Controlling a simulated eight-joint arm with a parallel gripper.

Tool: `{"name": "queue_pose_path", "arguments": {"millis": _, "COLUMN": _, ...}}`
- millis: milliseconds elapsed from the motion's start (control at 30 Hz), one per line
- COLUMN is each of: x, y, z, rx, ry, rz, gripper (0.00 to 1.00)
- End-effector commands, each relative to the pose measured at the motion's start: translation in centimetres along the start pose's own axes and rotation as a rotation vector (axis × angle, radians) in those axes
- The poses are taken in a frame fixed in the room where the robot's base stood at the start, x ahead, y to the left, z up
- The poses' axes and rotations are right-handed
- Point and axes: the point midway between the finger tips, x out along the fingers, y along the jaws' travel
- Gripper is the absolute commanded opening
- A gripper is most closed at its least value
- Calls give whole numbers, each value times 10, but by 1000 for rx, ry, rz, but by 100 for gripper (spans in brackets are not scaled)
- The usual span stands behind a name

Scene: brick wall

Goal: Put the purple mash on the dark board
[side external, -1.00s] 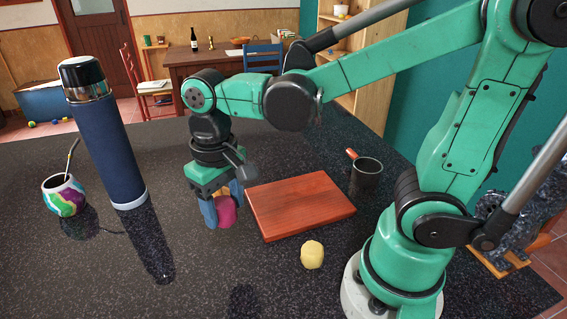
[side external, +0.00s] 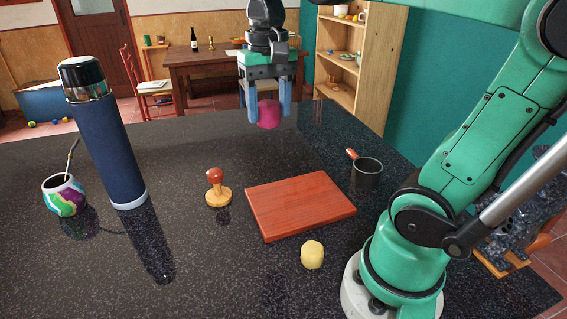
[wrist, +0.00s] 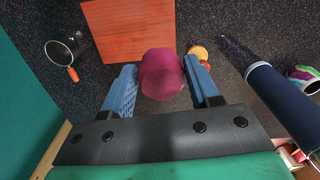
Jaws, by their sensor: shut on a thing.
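The purple mash (side external: 268,114) is a rounded magenta-purple lump. In the wrist view the mash (wrist: 162,74) sits between the two blue fingers. The dark board (side external: 300,204) is a reddish-brown wooden rectangle lying flat on the counter. It also shows at the top of the wrist view (wrist: 128,28), apart from the mash. Nothing lies on the board.
A yellow lump (side external: 312,254) lies in front of the board. A dark pot (side external: 366,172) stands right of it, and a wooden stamp-like tool (side external: 218,188) left. A tall blue flask (side external: 108,150) and a colourful cup (side external: 64,195) stand further left.

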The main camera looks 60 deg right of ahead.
Motion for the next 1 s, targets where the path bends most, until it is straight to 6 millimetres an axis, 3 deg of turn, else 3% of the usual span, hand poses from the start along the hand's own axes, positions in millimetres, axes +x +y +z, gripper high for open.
{"name": "queue_pose_path", "arguments": {"millis": 33, "x": -2, "y": 17, "z": -5, "rx": 72, "ry": 0, "rz": 0, "gripper": 25}}
{"name": "queue_pose_path", "arguments": {"millis": 133, "x": -5, "y": 41, "z": -9, "rx": 175, "ry": 0, "rz": 0, "gripper": 25}}
{"name": "queue_pose_path", "arguments": {"millis": 367, "x": -1, "y": 67, "z": -12, "rx": 281, "ry": 0, "rz": 0, "gripper": 25}}
{"name": "queue_pose_path", "arguments": {"millis": 1000, "x": 129, "y": 67, "z": -12, "rx": 281, "ry": 0, "rz": 0, "gripper": 25}}
